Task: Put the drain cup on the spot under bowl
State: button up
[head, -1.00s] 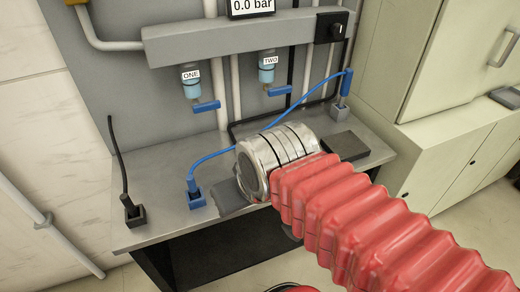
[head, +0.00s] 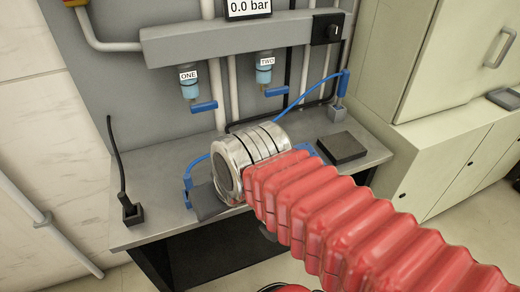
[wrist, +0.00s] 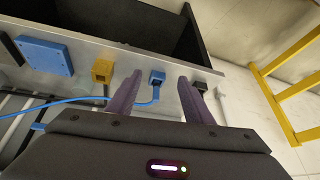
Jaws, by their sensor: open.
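Two clear blue bowls hang under the grey rail: bowl ONE (head: 189,85) and bowl TWO (head: 264,72), each with a blue lever below. I cannot tell for sure which thing is the drain cup; a small yellow block-like holder (wrist: 102,71) stands on the bench in the wrist view and is hidden in the head view. My gripper (wrist: 160,80) is open, its purple fingers apart and empty. A blue holder with a blue hose (wrist: 157,78) shows between the fingertips, seemingly beyond them. No marked spot under a bowl can be made out.
A blue pad (wrist: 43,55) and a black block (head: 342,147) are on the grey bench (head: 160,225). A black holder with a black lead (head: 132,212) stands at the left end. A grey holder (head: 338,112) takes the hose's other end. My red-sleeved arm covers the right front.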

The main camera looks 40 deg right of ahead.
jog(key=o, duration=0.6)
jog(key=f+m+y, duration=0.1)
jog(key=m, duration=0.1)
jog(key=w+a+f+m+g+y, duration=0.1)
jog(key=f+m, duration=0.1)
jog(key=w+a+f+m+y, duration=0.1)
jog(key=f+m+y, duration=0.1)
jog(key=m, duration=0.1)
jog(key=shift+w+f+g, duration=0.15)
jog(key=shift+g, duration=0.15)
jog(key=w+d+f+m+t+y, duration=0.1)
jog(key=w+d+f+m+t, duration=0.1)
jog(key=w+d+m+t, duration=0.5)
jog(key=w+d+f+m+t, duration=0.1)
jog(key=w+d+m, duration=0.4)
jog(key=d+m, duration=0.55)
jog(key=d+f+m+t+h, duration=0.1)
jog(key=d+m+h, duration=0.1)
jog(key=d+m, duration=0.1)
jog(key=s+d+f+m+t+h, duration=0.1)
jog(key=d+m+h, duration=0.1)
jog(key=d+m, duration=0.2)
jog(key=s+d+f+m+h, duration=0.1)
jog(key=d+f+m, duration=0.1)
jog(key=d+m, duration=0.2)
jog(key=shift+s+d+f+t+h, duration=0.1)
jog(key=shift+d+t+h, duration=0.3)
jog(key=shift+d, duration=0.85)
